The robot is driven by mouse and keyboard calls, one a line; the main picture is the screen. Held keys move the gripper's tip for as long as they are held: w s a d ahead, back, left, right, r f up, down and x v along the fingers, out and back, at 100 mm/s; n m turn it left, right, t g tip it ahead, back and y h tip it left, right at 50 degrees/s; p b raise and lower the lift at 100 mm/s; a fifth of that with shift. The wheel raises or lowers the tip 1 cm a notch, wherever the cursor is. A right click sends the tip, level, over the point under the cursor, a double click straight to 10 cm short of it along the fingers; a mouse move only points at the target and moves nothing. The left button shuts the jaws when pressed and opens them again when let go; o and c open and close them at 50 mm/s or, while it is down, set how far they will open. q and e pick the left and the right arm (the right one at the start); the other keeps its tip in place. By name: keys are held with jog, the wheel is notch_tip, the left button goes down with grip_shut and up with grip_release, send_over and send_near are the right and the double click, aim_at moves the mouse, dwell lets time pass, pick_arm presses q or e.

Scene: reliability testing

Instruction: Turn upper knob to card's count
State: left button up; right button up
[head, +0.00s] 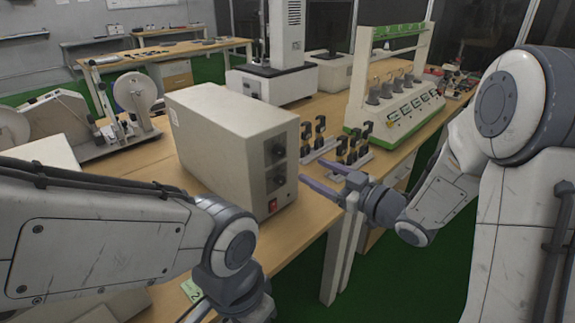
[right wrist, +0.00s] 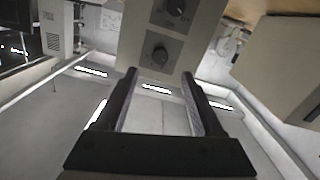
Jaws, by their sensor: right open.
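A beige box (head: 225,140) stands on the wooden table. Its narrow front has an upper knob (head: 279,150), a lower knob (head: 278,180) and a red switch (head: 272,204). The right wrist view is upside down: the upper knob (right wrist: 160,54) lies below the lower knob (right wrist: 176,8). My right gripper (head: 312,172) is open and empty, its fingers pointing at the knobbed face, apart from the upper knob. A pale green card (head: 192,290) with what looks like a 2 lies at the bottom, partly hidden by my left arm. My left gripper's fingers cannot be made out.
Dark clamp-like parts (head: 352,147) stand on small bases just behind my right gripper. A green-and-white rack (head: 395,105) stands further back. A reel device (head: 135,100) is left of the box. Open floor (head: 295,285) lies beyond the table's right edge.

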aim_at(282, 153)
jog(key=shift+y, duration=0.3)
jog(key=x, duration=1)
jog(key=shift+r+p, duration=0.1)
jog(key=shift+p, duration=0.3)
grip_shut()
